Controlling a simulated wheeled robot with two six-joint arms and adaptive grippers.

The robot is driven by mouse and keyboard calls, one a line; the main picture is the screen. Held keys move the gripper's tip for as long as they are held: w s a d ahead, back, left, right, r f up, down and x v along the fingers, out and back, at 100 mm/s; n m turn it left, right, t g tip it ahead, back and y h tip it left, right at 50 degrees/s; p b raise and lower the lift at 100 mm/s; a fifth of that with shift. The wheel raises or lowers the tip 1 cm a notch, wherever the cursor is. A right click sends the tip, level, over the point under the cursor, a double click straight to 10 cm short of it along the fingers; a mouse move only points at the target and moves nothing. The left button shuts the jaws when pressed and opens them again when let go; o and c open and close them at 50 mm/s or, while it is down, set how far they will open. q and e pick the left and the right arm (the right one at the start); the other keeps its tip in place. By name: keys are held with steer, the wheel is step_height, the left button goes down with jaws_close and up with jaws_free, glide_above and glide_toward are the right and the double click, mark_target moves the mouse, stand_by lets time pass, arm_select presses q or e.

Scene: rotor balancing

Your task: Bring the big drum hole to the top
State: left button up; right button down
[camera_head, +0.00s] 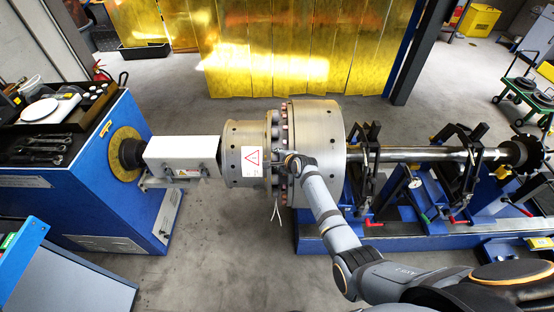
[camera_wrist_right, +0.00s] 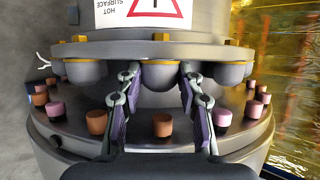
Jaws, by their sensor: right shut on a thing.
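The big steel drum (camera_head: 322,125) sits on a horizontal shaft, right of a smaller drum (camera_head: 233,150) with a warning label (camera_head: 252,158). A bolted flange (camera_head: 274,140) lies between the drums. My right gripper (camera_head: 284,160) reaches it from the front. In the right wrist view its fingers (camera_wrist_right: 159,72) are shut around a grey rounded boss (camera_wrist_right: 160,84) under the flange rim. Orange and pink pegs (camera_wrist_right: 97,122) ring the disc below. The left gripper is not in view.
The shaft (camera_head: 405,154) runs right over a blue stand (camera_head: 385,205) with black clamps. A white housing (camera_head: 182,153) joins the small drum to a blue drive cabinet (camera_head: 115,180) at left. Yellow curtains (camera_head: 270,50) hang behind. The grey floor in front is clear.

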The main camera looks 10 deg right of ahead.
steer(key=shift+w+r, duration=0.2)
steer(key=c, duration=0.8)
jaws_free()
steer(key=shift+c, duration=0.2)
steer(key=shift+f, duration=0.1)
steer(key=v, duration=1.2)
steer(key=shift+s+d, duration=0.1)
steer(key=shift+s, duration=0.05)
